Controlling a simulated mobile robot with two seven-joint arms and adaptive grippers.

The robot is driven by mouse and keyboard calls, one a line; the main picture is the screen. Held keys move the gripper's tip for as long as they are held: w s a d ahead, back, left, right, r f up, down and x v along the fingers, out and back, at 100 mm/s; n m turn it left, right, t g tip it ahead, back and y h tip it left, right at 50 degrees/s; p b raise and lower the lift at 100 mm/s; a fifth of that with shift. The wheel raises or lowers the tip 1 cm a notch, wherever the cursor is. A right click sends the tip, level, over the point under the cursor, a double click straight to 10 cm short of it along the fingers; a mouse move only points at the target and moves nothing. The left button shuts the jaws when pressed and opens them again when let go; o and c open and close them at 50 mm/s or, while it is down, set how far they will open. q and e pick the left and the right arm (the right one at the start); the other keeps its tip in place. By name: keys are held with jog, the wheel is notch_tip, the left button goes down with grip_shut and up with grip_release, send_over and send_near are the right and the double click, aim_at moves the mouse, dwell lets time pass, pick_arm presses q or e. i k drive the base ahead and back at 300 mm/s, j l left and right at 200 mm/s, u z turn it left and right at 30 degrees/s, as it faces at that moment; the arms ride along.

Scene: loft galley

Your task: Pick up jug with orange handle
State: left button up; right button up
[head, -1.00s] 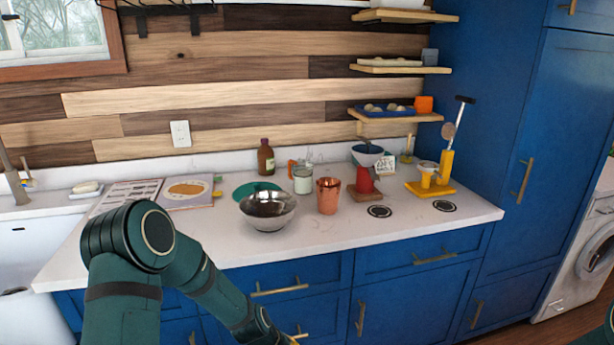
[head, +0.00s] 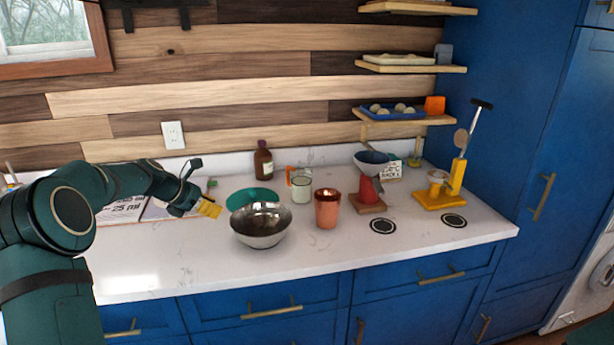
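The jug with the orange handle (head: 301,189) stands upright at the back of the counter, pale and whitish, with orange showing behind its upper left. It is behind and between a steel bowl and a copper cup. My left gripper (head: 209,208) has yellow fingertips and hangs above the counter to the left of the bowl, well apart from the jug. Its fingers are too small and foreshortened to tell whether they are open. My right gripper is out of view.
The steel bowl (head: 261,226) overlaps a green plate (head: 240,197) in view. The copper cup (head: 327,209) stands right of the bowl, and a brown bottle (head: 263,160) stands behind. A red stand (head: 368,192) is farther right. The counter's front left is clear.

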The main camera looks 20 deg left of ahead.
aim_at(301, 183)
jog(key=i, duration=1.1)
